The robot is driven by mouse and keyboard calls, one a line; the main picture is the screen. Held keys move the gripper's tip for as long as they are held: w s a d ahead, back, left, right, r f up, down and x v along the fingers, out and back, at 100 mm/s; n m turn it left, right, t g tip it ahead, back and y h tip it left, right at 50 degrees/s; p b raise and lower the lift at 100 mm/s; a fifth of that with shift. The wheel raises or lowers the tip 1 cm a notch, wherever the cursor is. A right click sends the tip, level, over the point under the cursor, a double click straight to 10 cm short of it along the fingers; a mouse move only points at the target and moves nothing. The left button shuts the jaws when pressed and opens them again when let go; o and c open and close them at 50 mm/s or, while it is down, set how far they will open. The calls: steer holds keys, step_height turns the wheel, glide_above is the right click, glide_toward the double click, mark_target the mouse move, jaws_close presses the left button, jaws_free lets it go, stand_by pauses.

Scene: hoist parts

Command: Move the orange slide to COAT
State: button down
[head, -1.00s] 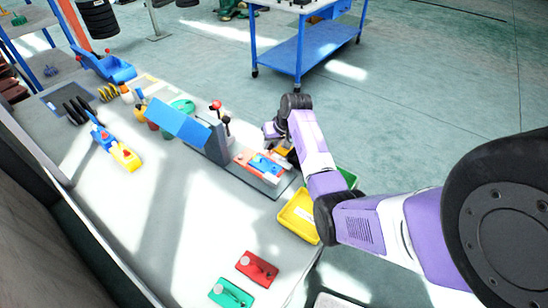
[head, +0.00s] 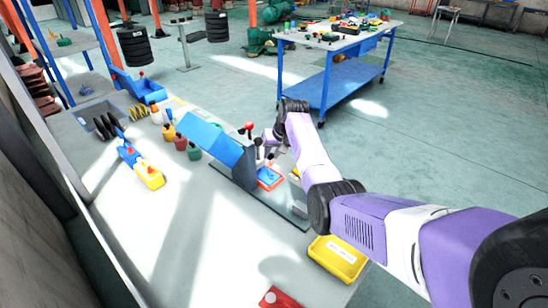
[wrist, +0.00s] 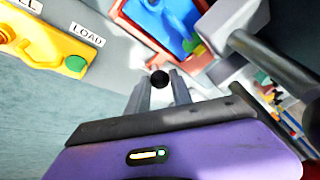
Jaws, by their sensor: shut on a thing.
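The orange slide (head: 269,180) carries a blue part and sits on the grey fixture beside the blue sloped cover (head: 210,135). In the wrist view the slide (wrist: 122,24) shows at the top, with the blue part (wrist: 165,20) in it. My gripper (wrist: 160,88) is shut on a small black round knob (wrist: 160,77), just in front of the slide. How the knob joins the slide is hard to see. In the head view my gripper (head: 270,140) is over the fixture, partly hidden by my wrist. A LOAD label (wrist: 87,34) shows in the wrist view; no COAT label is readable.
A yellow part with a green button (wrist: 76,63) is by the LOAD label. A grey bar (wrist: 275,62) stands close on the right. A red-knobbed lever (head: 249,127) rises by the cover. A yellow tray (head: 338,258) lies at the bench's right edge.

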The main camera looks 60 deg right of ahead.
stand_by(0.3)
steer(key=c, duration=1.1)
jaws_free()
steer(key=shift+c, duration=0.2)
steer(key=v, duration=0.7)
steer(key=shift+r, duration=0.4)
steer(key=shift+s, duration=0.2)
